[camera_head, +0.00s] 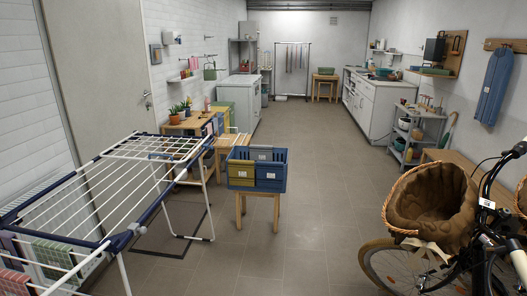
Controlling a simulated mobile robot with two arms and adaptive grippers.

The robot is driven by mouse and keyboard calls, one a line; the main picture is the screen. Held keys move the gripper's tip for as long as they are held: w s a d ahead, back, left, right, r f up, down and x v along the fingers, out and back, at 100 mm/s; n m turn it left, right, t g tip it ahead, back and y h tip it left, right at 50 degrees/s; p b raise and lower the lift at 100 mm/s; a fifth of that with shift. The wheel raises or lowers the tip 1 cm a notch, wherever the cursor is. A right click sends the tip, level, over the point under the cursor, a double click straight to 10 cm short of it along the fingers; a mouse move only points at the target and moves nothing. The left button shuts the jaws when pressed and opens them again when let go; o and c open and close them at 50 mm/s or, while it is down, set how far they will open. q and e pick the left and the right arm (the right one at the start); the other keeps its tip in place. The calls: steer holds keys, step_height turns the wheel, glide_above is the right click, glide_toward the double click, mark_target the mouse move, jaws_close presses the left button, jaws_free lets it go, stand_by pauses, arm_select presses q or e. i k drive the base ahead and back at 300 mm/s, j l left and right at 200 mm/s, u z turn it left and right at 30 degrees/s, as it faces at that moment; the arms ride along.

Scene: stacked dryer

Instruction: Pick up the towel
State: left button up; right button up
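A green checked cloth (52,254) hangs low on the white and blue drying rack (118,240) in the lower left of the head view. A red checked cloth (14,283) hangs beside it at the left edge, partly cut off by the frame. Either could be the towel; I cannot tell which. Neither of my grippers shows in this view.
A blue crate (257,167) with folded-looking contents stands on a wooden stool in the middle. A bicycle with a padded wicker basket (430,205) blocks the lower right. The tiled floor (315,185) between them and toward the back is clear.

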mark_target(269, 175)
steer(key=i, duration=3.8)
